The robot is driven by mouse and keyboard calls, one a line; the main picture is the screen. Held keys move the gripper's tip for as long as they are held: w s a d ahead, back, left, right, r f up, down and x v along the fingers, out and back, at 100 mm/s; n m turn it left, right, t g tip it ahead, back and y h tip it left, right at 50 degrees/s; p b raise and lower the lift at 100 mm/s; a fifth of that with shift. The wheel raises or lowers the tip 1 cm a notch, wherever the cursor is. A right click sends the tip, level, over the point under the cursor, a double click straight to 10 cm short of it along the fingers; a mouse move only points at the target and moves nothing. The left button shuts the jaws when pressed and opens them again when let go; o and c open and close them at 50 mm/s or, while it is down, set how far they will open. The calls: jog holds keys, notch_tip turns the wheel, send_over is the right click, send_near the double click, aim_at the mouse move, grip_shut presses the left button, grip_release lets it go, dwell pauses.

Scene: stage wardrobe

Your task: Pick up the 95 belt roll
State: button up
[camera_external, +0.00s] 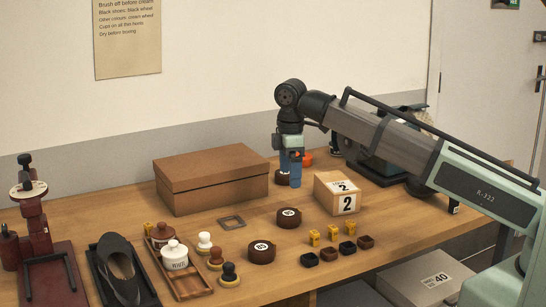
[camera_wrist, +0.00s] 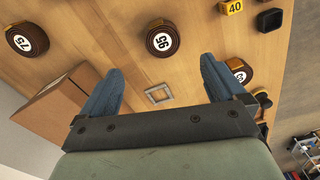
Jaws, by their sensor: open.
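The 95 belt roll (camera_wrist: 162,41) is a dark brown coil with a white label, lying flat on the table in the wrist view. In the outside view it is the middle roll (camera_external: 289,217), in front of my gripper. My gripper (camera_external: 290,181) has blue fingers pointing down near the back of the table, apart from that roll. In the wrist view the fingers (camera_wrist: 162,72) are spread and empty, with the 95 roll beyond them. A 75 roll (camera_wrist: 27,40) lies at the left. Another roll (camera_wrist: 237,70) is partly hidden by the right finger; outside, its label seems 85 (camera_external: 262,250).
A large brown box (camera_external: 210,180) stands left of my gripper, and a cardboard block marked 2 (camera_external: 338,195) stands right. A small square frame (camera_external: 231,223) lies flat. Several yellow blocks (camera_external: 314,237) and dark pieces (camera_external: 309,259) lie nearer the front. A tray (camera_external: 190,287) holds pots.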

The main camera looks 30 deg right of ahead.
aim_at(288, 211)
jog(key=shift+s+a+f, duration=0.1)
jog(key=shift+f, duration=2.85)
jog(key=shift+s+a+f, duration=0.1)
jog(key=shift+f, duration=2.8)
jog(key=shift+c, duration=0.2)
jog(key=c, duration=1.2)
jog(key=shift+o, duration=0.2)
jog(key=shift+r, duration=0.15)
